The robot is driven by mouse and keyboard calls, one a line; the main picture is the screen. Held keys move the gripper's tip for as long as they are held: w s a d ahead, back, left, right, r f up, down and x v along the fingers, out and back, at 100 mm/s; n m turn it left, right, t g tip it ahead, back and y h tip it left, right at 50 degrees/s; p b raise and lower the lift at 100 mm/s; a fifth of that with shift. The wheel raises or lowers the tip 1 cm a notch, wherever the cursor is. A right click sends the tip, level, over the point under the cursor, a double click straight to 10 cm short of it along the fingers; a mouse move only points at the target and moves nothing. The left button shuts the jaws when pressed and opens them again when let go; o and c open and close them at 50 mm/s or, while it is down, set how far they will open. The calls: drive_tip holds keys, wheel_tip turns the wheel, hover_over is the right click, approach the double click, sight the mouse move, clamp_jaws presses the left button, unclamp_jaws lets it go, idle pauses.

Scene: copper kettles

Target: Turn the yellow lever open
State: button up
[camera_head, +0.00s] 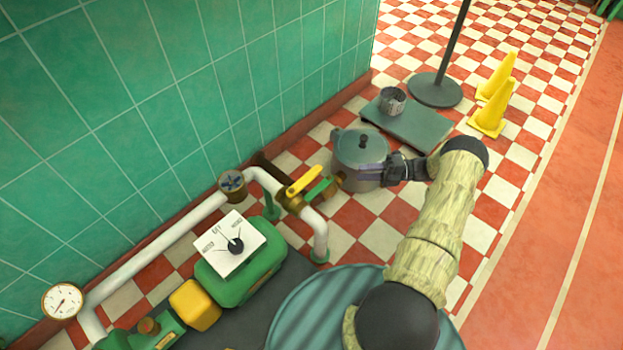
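The yellow lever (304,180) sits on a brass valve on the white pipe, slanting up to the right. A short green piece (319,189) lies just right of it; I cannot tell whether it is part of the valve. My arm reaches up from the bottom and bends left at the top. My gripper (394,170), dark, points left towards the lever, in front of the grey lidded pot (360,150). A gap shows between its dark part and the lever. Its fingertips are too small and unclear to tell whether they are open.
A ribbed round lid (310,310) is at the bottom. A grey platform (425,127) and yellow cones (491,108) stand farther back. Checkered floor is free at right.

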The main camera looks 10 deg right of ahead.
sight(318, 175)
drive_tip(key=shift+f, duration=0.1)
idle(0.3)
drive_tip(key=w+a+b, duration=0.1)
drive_tip(key=a+b, duration=0.1)
drive_tip(key=a, duration=0.3)
drive_tip(key=w+a+b, duration=0.1)
drive_tip(key=a+b, duration=0.1)
drive_tip(key=a, duration=0.4)
drive_tip(key=w+a+b, duration=0.1)
drive_tip(key=a+b, duration=0.1)
drive_tip(key=a, duration=0.4)
drive_tip(key=shift+w, duration=0.1)
drive_tip(key=shift+c, duration=0.2)
drive_tip(key=shift+d, duration=0.1)
clamp_jaws()
